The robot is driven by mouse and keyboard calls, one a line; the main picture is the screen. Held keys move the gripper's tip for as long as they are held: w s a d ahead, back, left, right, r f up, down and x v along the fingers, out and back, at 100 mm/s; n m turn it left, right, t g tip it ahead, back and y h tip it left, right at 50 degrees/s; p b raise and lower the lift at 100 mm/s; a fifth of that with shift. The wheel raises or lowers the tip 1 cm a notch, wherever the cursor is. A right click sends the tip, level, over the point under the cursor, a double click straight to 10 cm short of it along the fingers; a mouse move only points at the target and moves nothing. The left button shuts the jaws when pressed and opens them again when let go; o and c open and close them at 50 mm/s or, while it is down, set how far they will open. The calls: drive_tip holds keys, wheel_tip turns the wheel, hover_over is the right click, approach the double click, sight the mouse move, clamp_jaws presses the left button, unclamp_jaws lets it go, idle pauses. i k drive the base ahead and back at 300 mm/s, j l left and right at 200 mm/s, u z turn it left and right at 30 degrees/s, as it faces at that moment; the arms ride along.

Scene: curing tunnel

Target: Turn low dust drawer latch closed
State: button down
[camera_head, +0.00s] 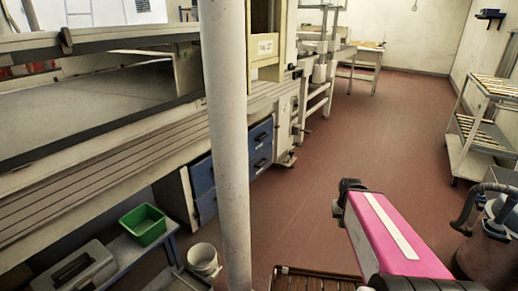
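A low cabinet under the long machine has two blue drawer fronts, an upper one (202,175) and a lower one (207,207). A pale post in front hides their middle. Right of the post, each front carries a small dark handle or latch, an upper one (261,137) and a lower one (260,162). Which is the dust drawer latch, and how it is turned, is too small to tell. My pink arm reaches in from the lower right. The dark end (348,187) appears to be my gripper, over the floor right of the drawers and apart from them; its fingers cannot be made out.
The pale post (228,150) stands between my view and the cabinet. A green bin (143,225) and a grey case sit on a low bench at lower left, with a white bucket (203,261) nearby. A shelf cart (480,135) stands right. Red-brown floor (345,130) lies clear between.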

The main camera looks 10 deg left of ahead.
sight(199, 218)
drive_tip(key=i+l+u, duration=0.4)
drive_tip(key=l+u, duration=0.2)
drive_tip(key=i+l+u, duration=0.1)
drive_tip(key=l+u, duration=0.2)
drive_tip(key=l, duration=0.2)
drive_tip(key=l+u, duration=0.3)
drive_tip(key=l, duration=0.15)
drive_tip(key=i, duration=0.05)
